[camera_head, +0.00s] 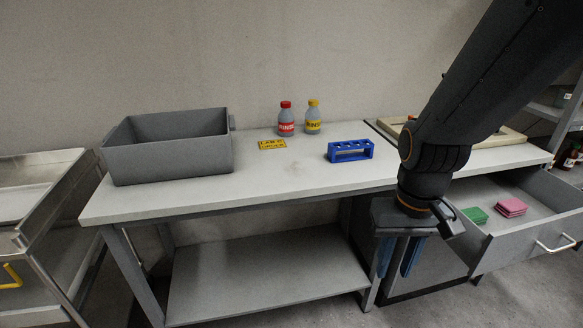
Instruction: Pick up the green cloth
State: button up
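The green cloth (475,215) lies folded in the open drawer (487,241) at the right, beside a pink folded cloth (511,207). My gripper (398,270) hangs to the left of the drawer, pointing down, in front of the table's right part. Its two blue-grey fingers are apart with a gap between them, and nothing shows in it. Part of my wrist stands close to the green cloth in the picture, but the cloth is in view.
A grey bin (165,160), a red-capped bottle (286,120), a yellow-capped bottle (313,117), a yellow label (272,145) and a blue rack (350,151) stand on the table (270,180). The drawer's front wall and handle (556,244) edge the cloths.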

aim_at(477, 216)
jog(key=z, duration=2.2)
jog(key=i, duration=1.4)
jog(key=u, duration=2.05)
